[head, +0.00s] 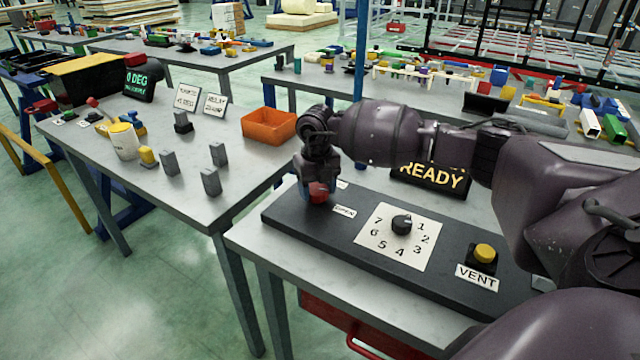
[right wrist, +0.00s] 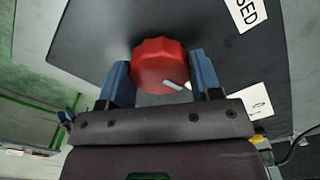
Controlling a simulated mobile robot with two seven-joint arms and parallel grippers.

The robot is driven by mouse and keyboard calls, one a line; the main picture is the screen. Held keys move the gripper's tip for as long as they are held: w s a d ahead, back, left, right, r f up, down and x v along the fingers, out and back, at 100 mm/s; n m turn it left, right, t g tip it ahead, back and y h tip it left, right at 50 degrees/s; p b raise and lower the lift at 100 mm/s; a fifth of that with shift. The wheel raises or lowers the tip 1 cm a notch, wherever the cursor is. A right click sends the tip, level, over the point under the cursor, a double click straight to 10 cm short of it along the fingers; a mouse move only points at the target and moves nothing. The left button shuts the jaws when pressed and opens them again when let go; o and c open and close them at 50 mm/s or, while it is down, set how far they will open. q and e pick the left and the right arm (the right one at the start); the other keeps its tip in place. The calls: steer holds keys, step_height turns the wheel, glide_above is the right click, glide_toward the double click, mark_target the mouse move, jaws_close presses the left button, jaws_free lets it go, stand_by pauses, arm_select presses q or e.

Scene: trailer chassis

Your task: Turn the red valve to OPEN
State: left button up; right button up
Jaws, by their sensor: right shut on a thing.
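The red valve (head: 319,193) is a knob at the left end of a dark panel (head: 283,215), and it is partly hidden by my right gripper (head: 312,187). In the right wrist view the valve (right wrist: 158,62) sits between the two blue fingers of my right gripper (right wrist: 162,78), which is shut on it. A white pointer (right wrist: 174,85) on the valve points to the lower right, roughly towards a partly cut-off label (right wrist: 262,102). A label ending in "SED" (right wrist: 246,12) lies at the upper right. The OPEN label (head: 345,211) shows right of the valve. My left gripper is out of view.
An orange bin (head: 268,126) and several grey blocks stand on the table to the left.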

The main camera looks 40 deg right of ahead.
mark_target(317, 189)
steer(key=shift+m+p, duration=0.55)
steer(key=shift+m, duration=0.65)
steer(key=o, duration=0.9)
steer(key=shift+r+p, duration=0.35)
steer(key=shift+r, duration=5.1)
